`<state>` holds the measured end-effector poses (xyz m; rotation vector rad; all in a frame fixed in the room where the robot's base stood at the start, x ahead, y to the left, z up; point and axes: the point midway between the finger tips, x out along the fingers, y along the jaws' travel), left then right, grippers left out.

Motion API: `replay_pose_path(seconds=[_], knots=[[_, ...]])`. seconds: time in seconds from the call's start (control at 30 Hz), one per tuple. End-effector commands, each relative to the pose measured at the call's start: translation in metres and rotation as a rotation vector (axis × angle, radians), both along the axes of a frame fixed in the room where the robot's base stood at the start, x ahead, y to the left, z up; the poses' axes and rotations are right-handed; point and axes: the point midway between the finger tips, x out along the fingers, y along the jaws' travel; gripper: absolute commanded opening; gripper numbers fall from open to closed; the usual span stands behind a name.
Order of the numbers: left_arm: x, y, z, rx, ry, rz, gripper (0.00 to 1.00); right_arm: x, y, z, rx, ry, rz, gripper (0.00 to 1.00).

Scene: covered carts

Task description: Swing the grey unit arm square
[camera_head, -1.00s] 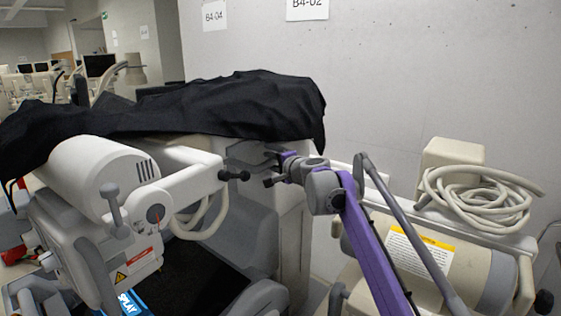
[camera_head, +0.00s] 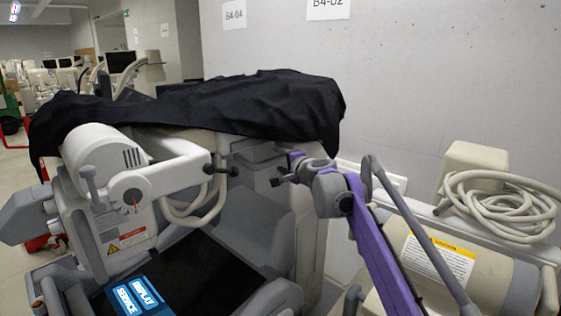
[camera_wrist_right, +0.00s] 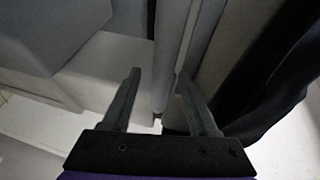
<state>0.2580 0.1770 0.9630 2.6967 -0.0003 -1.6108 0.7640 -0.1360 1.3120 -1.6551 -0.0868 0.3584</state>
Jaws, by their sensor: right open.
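The grey unit (camera_head: 125,225) stands at the left of the head view, with a light grey drum-shaped head. Its arm (camera_head: 175,176) reaches out to the right and ends in a black knob (camera_head: 214,169). My right gripper (camera_head: 282,170), on the purple arm, is right of the knob with a clear gap. In the right wrist view the gripper (camera_wrist_right: 160,75) is open, with a pale vertical edge showing beyond its fingers. I cannot tell how far that edge is. No gripped object shows. My left gripper is not in view.
A black cover (camera_head: 240,105) drapes over the cart behind the arm. A lit display panel (camera_head: 140,298) is below. A beige cylinder unit (camera_head: 470,265) with a coiled hose (camera_head: 500,205) stands at the right, near the grey wall (camera_head: 420,80).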

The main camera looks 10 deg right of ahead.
Motion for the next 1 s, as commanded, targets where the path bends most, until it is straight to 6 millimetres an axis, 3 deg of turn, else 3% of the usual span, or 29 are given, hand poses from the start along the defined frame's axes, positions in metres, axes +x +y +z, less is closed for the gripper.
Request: replay_pose_path(seconds=[0.17,0.6,1.0], knots=[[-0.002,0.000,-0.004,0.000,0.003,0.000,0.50,-0.018,-0.005,0.003,0.001,0.001,-0.001,0.59],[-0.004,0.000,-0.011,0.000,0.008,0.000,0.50,-0.088,-0.025,0.016,0.001,0.000,-0.001,0.59],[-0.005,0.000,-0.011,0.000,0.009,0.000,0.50,-0.102,-0.029,0.019,0.001,-0.001,0.001,0.59]])
